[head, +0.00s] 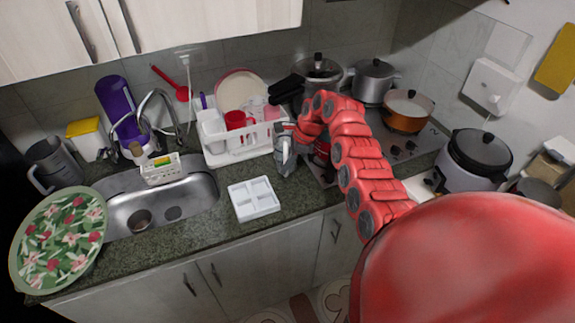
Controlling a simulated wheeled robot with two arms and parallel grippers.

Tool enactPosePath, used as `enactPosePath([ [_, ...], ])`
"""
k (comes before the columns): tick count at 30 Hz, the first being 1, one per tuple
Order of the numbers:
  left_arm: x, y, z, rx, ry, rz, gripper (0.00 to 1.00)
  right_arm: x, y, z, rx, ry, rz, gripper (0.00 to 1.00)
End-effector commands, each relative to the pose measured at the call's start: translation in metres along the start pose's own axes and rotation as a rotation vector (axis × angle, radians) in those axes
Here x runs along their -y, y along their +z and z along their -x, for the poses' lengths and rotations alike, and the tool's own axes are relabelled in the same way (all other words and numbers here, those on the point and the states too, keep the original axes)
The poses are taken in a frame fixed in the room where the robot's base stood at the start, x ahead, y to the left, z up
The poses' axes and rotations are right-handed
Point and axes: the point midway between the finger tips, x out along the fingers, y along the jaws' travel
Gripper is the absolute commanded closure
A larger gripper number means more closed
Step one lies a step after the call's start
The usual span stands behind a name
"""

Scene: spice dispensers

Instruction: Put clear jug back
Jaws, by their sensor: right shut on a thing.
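My right arm, red and jointed, reaches in from the right. Its gripper (288,140) is at the right front corner of the white dish rack (240,154). The gripper is shut on a small pale, greyish thing that looks like the clear jug (284,152). The jug appears roughly upright above the counter, just beside the rack. The fingers and part of the jug are hard to make out at this size. I cannot tell whether its base touches the counter. My left gripper is not in view.
The rack holds a red cup (235,120), a pale plate (240,86) and other dishes. A white four-part tray (253,199) lies in front of it. The sink (185,196) is to the left. Pots, including an orange one (408,111), stand on the stove behind my arm.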

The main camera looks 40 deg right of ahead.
Motion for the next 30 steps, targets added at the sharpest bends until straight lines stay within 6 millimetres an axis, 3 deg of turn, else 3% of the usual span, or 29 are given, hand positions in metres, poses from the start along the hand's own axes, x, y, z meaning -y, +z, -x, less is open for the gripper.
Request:
enactPosePath([
  [3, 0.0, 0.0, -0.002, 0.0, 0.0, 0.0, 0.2, 0.0, 0.0, -0.002, 0.001, -0.001, 0.002, 1.0],
  [4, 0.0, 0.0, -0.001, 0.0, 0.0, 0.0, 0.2, 0.0, -0.001, -0.002, 0.0, -0.001, 0.001, 0.77],
  [9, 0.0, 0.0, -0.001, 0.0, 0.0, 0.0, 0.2, 0.0, -0.001, -0.002, 0.0, 0.0, 0.0, 0.51],
  [22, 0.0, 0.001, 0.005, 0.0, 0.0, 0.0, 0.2, 0.001, -0.001, 0.008, 0.001, 0.0, 0.0, 0.51],
  [26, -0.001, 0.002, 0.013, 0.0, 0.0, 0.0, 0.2, 0.001, -0.002, 0.029, -0.001, -0.004, 0.001, 0.51],
  [30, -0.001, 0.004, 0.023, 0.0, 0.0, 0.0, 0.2, 0.002, -0.002, 0.067, -0.004, -0.009, 0.001, 0.51],
])
